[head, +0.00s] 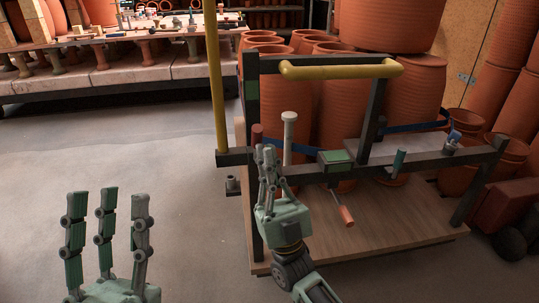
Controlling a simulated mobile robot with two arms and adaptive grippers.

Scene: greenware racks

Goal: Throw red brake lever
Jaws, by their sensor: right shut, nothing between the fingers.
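A cart (370,240) with a wooden deck and dark metal frame stands at the centre right. A dark red upright grip (257,133) shows at the left end of its crossbar, partly behind my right gripper. A second handle with an orange-red grip (346,214) slants down below the crossbar. I cannot tell for certain which is the brake lever. My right gripper (268,150) is shut and empty, its fingers pointing up, just in front of the dark red grip; contact cannot be told. My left gripper (108,194) is open and empty at the lower left, away from the cart.
A yellow rail (340,69) and a tall yellow post (216,80) rise from the cart. A white-topped post (289,135) stands close right of my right gripper. Large terracotta pots (410,95) fill the cart's back. A workbench (140,74) stands behind; the left floor is clear.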

